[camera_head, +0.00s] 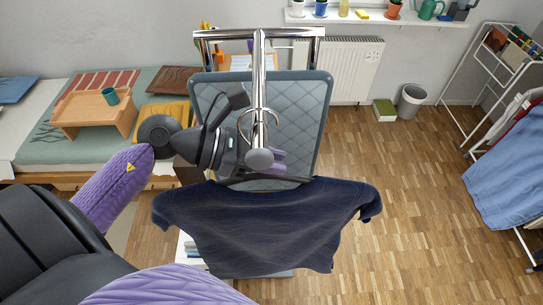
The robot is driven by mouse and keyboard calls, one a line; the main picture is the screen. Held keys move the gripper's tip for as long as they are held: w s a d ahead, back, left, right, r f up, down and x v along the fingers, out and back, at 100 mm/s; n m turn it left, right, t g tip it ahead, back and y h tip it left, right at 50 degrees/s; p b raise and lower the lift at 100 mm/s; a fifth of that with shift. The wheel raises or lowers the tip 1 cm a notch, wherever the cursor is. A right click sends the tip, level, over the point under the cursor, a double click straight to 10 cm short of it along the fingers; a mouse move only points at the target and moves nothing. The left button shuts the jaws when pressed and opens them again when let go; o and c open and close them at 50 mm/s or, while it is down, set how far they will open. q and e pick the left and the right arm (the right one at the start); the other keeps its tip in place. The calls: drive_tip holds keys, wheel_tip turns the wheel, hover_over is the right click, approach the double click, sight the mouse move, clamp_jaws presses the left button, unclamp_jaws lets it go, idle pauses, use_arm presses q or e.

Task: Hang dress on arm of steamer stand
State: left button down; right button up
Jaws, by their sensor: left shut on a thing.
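The steamer stand has a grey quilted board (308,105) and a chrome arm (259,75) that points toward me and ends in a round grey knob (259,158). The dark navy dress (265,225) hangs spread on a dark hanger (300,179) in front of the board's lower part. A thin curved metal hook (274,118) shows on both sides of the chrome arm near its knob; I cannot tell whether it rests on it. My left gripper (278,160) comes in from the left, its purple fingers partly hidden behind the knob, shut on the hanger. My right gripper is out of view.
At left a bed (40,150) holds a wooden tray (95,112). A drying rack (445,90) with blue cloth (510,175) stands at right. A radiator (350,70) and a bin (410,100) are behind. The wooden floor right of the dress is clear.

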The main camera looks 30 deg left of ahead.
use_arm(q)
drive_tip(key=shift+c, duration=2.3)
unclamp_jaws()
drive_tip(key=shift+a, duration=0.1)
drive_tip(key=shift+s+a, duration=0.2)
drive_tip(key=shift+a, duration=0.05)
drive_tip(key=b+v, duration=0.2)
drive_tip(key=v, duration=0.6)
drive_tip(key=shift+r+b, duration=0.1)
drive_tip(key=shift+b, duration=0.3)
drive_tip(key=shift+s+a+r, duration=0.3)
drive_tip(key=shift+a, duration=0.15)
